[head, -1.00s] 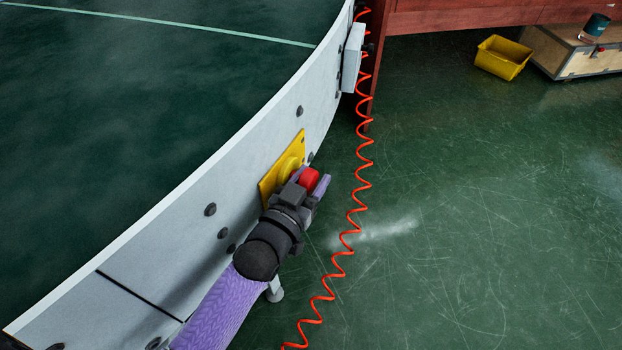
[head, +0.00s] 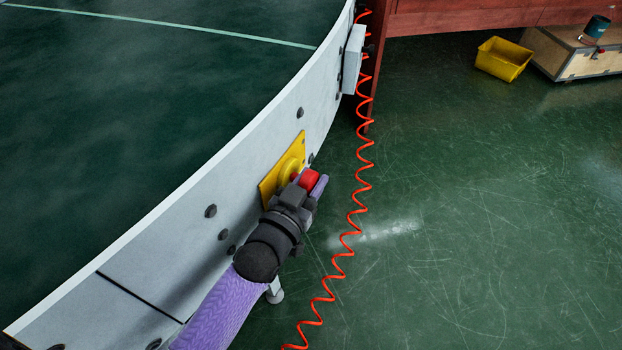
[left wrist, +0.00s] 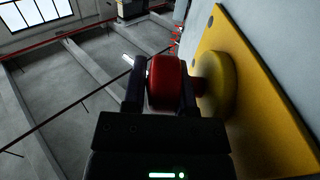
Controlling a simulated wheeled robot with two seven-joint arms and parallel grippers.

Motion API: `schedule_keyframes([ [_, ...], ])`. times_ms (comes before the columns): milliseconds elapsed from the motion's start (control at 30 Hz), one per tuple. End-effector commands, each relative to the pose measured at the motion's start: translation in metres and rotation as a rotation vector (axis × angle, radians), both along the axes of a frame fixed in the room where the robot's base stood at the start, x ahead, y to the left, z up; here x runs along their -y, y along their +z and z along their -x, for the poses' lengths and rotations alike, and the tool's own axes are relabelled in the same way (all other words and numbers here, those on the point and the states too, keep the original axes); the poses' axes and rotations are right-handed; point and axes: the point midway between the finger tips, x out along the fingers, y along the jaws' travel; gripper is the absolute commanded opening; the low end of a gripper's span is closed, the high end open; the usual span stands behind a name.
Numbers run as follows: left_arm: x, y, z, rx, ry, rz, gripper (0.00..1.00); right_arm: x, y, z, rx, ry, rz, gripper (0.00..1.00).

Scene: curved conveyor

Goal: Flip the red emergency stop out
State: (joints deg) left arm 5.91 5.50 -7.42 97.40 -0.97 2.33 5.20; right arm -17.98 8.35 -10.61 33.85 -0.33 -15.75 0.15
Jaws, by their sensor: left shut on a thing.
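The red emergency stop (head: 309,179) stands out from a round yellow base on a yellow plate (head: 269,186), fixed to the conveyor's pale side wall. My left gripper (head: 307,181) is at the red button, its fingers on either side of it. In the left wrist view the red button (left wrist: 165,84) sits between the two dark fingers of the left gripper (left wrist: 163,88), which are shut on it. The yellow base (left wrist: 222,84) is just to the right of the button there. My right gripper is in neither view.
The conveyor's curved side wall (head: 120,270) runs along the left, with its dark green belt (head: 130,90) behind. A coiled orange cable (head: 352,222) hangs just right of the gripper. A yellow bin (head: 503,58) lies far right. The green floor on the right is mostly clear.

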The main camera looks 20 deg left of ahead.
Motion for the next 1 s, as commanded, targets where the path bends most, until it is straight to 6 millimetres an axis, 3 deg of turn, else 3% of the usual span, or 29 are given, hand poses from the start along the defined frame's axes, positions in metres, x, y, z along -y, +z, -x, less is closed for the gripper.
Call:
schedule_keyframes([
  [700, 0.0, -0.001, 0.0, -0.002, 0.0, 0.0, 0.0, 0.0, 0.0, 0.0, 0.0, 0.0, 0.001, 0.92],
  [1000, 0.019, -0.001, 0.003, -0.003, -0.001, 0.001, 0.0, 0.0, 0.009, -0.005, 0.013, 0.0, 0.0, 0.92],
])
